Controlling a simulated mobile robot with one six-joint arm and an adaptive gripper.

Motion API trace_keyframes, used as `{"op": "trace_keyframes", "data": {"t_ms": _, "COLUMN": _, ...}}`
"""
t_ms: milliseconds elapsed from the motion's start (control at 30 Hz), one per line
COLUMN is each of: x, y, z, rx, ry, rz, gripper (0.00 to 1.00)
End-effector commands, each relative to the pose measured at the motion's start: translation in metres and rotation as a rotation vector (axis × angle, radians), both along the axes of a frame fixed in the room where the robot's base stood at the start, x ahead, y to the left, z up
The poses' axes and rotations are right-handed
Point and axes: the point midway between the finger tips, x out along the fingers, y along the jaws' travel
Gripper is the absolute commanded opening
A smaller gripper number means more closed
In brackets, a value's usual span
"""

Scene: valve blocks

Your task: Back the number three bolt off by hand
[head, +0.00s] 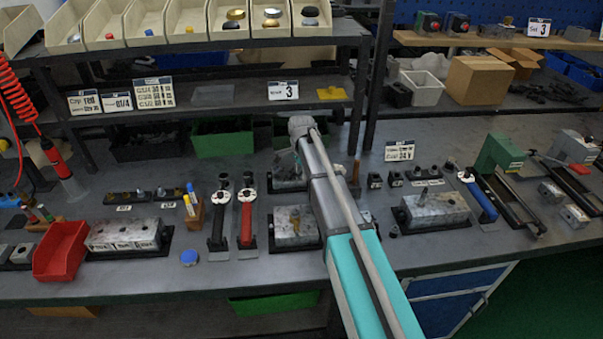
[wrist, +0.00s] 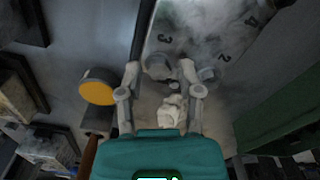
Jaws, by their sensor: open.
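In the wrist view a grey metal valve block (wrist: 190,35) carries the engraved numbers 3, 4 and 2. My gripper (wrist: 159,76) is open over the block. Its fingertips lie on either side of the bolt by the 3, and I see no clear contact. A pale lumpy piece (wrist: 172,110) shows between the fingers; I cannot tell what it is. In the head view my arm hides the fingers and part of the block beneath.
A yellow-topped round item (wrist: 97,87) stands left of the fingers. In the head view, other metal blocks stand to the left (head: 124,236) and right (head: 435,208). Red-handled (head: 246,215) and blue-handled (head: 482,203) tools lie on the bench. A shelf of bins (head: 180,28) rises behind.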

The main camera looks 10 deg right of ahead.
Motion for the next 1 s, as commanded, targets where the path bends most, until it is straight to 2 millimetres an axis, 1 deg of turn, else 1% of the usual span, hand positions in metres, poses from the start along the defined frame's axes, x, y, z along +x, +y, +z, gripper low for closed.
{"op": "trace_keyframes", "data": {"t_ms": 100, "x": 0.0001, "y": -0.0001, "z": 0.0, "rx": 0.0, "ry": 0.0, "rz": -0.053, "gripper": 0.47}}
{"op": "trace_keyframes", "data": {"t_ms": 233, "x": 0.0001, "y": -0.0001, "z": 0.0, "rx": 0.0, "ry": 0.0, "rz": -0.082, "gripper": 0.47}}
{"op": "trace_keyframes", "data": {"t_ms": 867, "x": -0.0007, "y": -0.0007, "z": 0.0005, "rx": 0.0, "ry": 0.0, "rz": -0.083, "gripper": 0.47}}
{"op": "trace_keyframes", "data": {"t_ms": 900, "x": -0.0007, "y": -0.0007, "z": 0.0005, "rx": 0.0, "ry": 0.0, "rz": -0.083, "gripper": 0.43}}
{"op": "trace_keyframes", "data": {"t_ms": 967, "x": -0.0007, "y": -0.0007, "z": 0.0005, "rx": 0.0, "ry": 0.0, "rz": -0.083, "gripper": 0.32}}
{"op": "trace_keyframes", "data": {"t_ms": 1000, "x": -0.0007, "y": -0.0007, "z": 0.0005, "rx": 0.0, "ry": 0.0, "rz": -0.083, "gripper": 0.24}}
